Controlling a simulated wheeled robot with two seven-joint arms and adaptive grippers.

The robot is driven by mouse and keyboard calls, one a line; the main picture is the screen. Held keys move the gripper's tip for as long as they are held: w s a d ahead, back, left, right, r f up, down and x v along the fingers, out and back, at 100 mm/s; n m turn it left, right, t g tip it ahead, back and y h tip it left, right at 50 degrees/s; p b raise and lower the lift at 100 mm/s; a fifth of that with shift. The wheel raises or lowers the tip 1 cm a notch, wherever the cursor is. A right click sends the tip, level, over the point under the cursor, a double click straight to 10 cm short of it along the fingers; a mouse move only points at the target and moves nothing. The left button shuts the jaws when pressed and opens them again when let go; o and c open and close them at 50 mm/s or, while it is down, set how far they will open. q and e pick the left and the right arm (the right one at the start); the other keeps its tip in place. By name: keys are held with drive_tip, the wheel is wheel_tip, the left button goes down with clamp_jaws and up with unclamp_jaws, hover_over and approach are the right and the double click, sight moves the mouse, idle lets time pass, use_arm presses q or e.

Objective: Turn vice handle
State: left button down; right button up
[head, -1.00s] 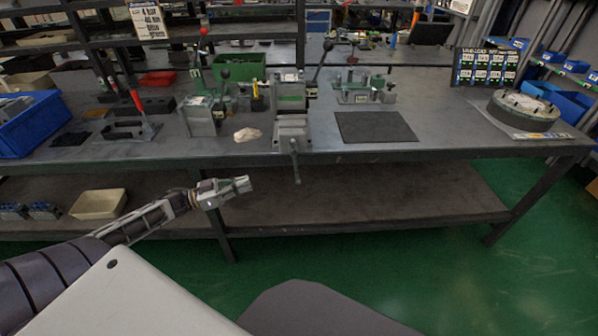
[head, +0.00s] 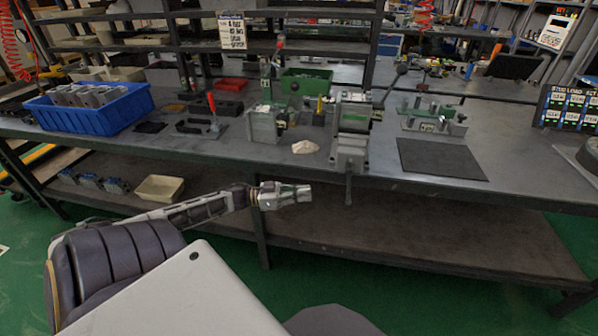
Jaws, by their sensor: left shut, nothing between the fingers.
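The grey-green vice (head: 352,138) stands at the front edge of the workbench, a little right of the picture's middle. Its handle (head: 348,189) hangs down below the table edge at the vice's front. My left gripper (head: 308,193) is to the left of the handle, at about the same height in the picture. It points right, is shut and empty, and a gap shows between it and the handle. My right gripper is not in view.
The workbench (head: 500,130) has a dark mat (head: 440,158) right of the vice and a beige cloth-like lump (head: 305,147) left of it. A green fixture (head: 436,116) stands behind the mat. A blue bin (head: 88,108) sits at the left. A lower shelf (head: 400,225) runs beneath.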

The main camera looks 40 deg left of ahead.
sight(349, 182)
use_arm(q)
drive_tip(key=b+x, duration=0.3)
drive_tip(key=x, duration=0.8)
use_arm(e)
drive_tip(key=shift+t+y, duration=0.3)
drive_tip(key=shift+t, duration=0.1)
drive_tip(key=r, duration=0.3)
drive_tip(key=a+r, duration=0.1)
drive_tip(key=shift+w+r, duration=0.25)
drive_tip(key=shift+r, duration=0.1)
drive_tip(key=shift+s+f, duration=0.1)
use_arm(q)
drive_tip(key=shift+d, duration=0.1)
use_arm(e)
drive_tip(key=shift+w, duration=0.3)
use_arm(q)
drive_tip(key=shift+w+d+t, duration=0.1)
drive_tip(key=shift+t, duration=0.2)
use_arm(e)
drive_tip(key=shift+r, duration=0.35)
use_arm(q)
drive_tip(key=shift+f+h+b, duration=0.1)
drive_tip(key=shift+h+b, duration=0.2)
drive_tip(key=shift+b, duration=0.05)
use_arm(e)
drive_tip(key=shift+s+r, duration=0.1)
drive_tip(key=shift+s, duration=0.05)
